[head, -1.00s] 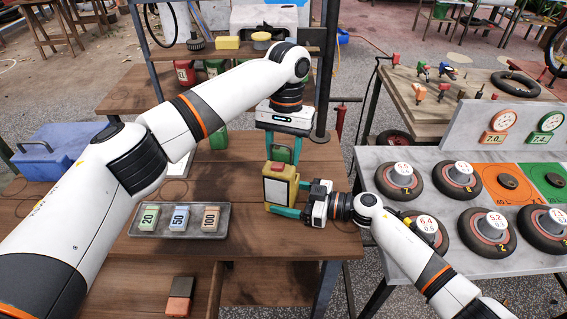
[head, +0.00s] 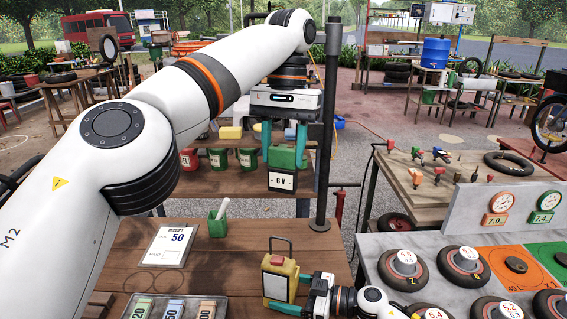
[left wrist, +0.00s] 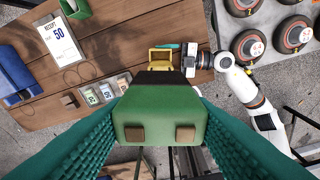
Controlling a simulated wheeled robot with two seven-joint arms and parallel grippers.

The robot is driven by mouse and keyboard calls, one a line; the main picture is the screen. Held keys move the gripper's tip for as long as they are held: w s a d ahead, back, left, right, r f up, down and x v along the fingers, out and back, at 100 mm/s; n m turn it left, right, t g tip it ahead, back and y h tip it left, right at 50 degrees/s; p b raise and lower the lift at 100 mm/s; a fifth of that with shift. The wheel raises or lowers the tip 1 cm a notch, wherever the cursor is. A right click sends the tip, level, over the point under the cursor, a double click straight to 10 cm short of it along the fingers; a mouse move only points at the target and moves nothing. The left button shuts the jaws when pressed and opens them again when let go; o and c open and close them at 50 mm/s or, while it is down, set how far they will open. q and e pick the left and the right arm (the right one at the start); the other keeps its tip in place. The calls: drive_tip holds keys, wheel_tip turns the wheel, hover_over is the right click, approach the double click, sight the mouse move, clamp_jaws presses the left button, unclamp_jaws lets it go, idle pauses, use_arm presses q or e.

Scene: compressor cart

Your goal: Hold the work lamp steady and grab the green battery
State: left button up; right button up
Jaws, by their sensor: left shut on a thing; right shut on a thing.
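The green battery (head: 284,168), marked "6 V", is up in the air in my left gripper (head: 284,145), which is shut on its sides. In the left wrist view the battery (left wrist: 158,113) fills the middle, with a teal finger on either side. The yellow work lamp (head: 279,279) stands upright on the wooden cart below, its handle raised. My right gripper (head: 295,294) is shut on the lamp's lower part from the right.
A tray (head: 222,300) with several numbered cards lies left of the lamp. A receipt board (head: 166,247) and a green cup (head: 217,226) lie farther back. A dark post (head: 322,130) stands close to my left gripper's right side. Tyres and weights sit on the right table.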

use_arm(q)
drive_tip(key=shift+r, duration=0.65)
use_arm(e)
drive_tip(key=o, duration=0.8)
use_arm(q)
drive_tip(key=shift+w, duration=0.1)
